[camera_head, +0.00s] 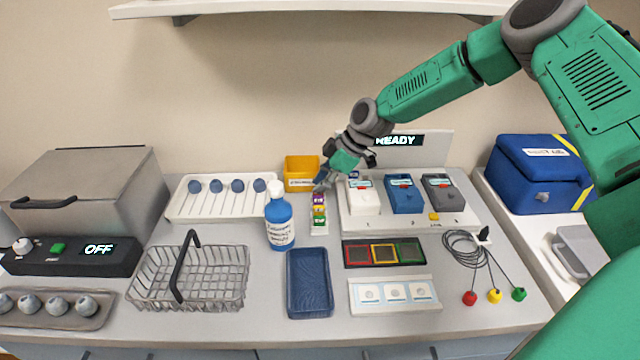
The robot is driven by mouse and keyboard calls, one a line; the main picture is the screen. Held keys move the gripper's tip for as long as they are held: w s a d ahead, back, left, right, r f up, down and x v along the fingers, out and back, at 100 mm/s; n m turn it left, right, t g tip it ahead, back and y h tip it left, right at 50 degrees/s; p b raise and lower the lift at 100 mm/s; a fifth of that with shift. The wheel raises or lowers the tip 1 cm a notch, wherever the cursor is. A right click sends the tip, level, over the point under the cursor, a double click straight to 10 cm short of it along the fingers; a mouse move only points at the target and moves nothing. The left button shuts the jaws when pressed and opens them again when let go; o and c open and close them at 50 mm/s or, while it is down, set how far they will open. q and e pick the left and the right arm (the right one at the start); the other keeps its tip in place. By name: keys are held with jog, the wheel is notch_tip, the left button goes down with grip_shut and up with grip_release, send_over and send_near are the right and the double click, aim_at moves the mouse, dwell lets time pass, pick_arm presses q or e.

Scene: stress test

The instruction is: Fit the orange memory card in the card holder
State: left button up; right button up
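The narrow pale card holder (319,232) stands near the middle of the bench, just right of the blue bottle. It shows a purple card (319,199) at the far end, a yellow-orange band (319,210) in the middle and a green card (319,221) nearer me. I cannot tell whether the middle band is the orange memory card or how deep it sits. My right gripper (323,184) points down at the far end of the holder, close to the purple card. Its fingers are small and partly hidden, so its opening and any contact are unclear. My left gripper is out of view.
A yellow bin (300,172) stands just behind the gripper. The blue bottle (280,222) is close left of the holder, and the station with three boxes (404,196) is close right. A blue tray (310,284) lies in front. A wire basket (190,277) stands left.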

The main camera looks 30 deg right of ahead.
jog(key=shift+r+p, duration=1)
jog(key=shift+r, duration=0.75)
jog(key=o, duration=0.6)
jog(key=shift+r+p, duration=0.9)
jog(key=shift+r, duration=0.6)
jog(key=shift+f, duration=0.1)
